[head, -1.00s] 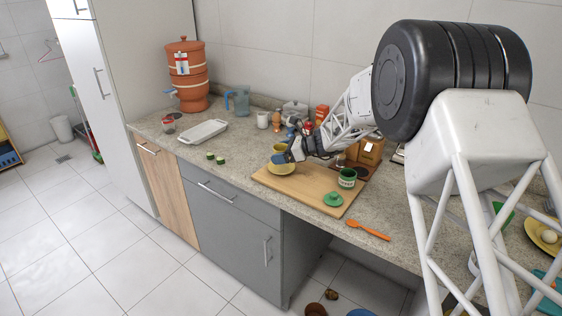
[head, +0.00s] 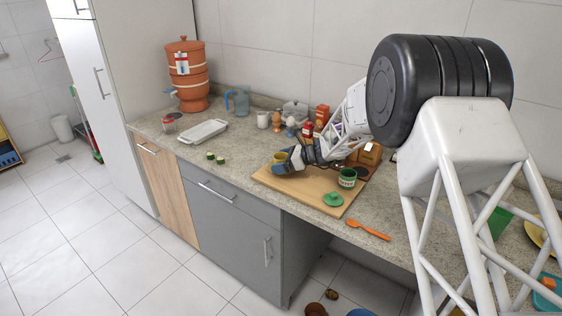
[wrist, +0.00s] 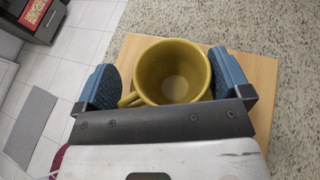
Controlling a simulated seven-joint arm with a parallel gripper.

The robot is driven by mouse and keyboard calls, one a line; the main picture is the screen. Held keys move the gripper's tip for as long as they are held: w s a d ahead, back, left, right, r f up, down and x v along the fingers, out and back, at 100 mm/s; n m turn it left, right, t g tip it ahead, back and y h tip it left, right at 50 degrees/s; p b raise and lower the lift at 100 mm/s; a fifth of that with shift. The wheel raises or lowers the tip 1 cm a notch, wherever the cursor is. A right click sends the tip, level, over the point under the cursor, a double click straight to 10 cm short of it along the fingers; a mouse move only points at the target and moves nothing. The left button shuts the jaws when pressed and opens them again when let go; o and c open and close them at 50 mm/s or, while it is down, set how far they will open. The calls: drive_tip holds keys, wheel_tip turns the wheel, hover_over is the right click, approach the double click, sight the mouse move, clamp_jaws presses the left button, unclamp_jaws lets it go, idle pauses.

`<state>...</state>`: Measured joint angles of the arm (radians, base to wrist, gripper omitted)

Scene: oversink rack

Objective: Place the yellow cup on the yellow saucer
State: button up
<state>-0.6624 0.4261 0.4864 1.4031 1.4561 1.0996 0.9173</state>
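The yellow cup (head: 280,157) is over the left end of the wooden board in the head view. In the wrist view the cup (wrist: 172,72) is seen from above, its handle at the lower left.
An orange utensil (head: 368,230) lies near the counter's front edge. A white tray (head: 202,131) stands to the left. Jars and small items stand behind.

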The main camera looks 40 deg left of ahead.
drive_tip(key=shift+r, duration=0.1)
drive_tip(key=shift+r, duration=0.1)
drive_tip(key=v, duration=1.2)
idle(0.4)
idle(0.6)
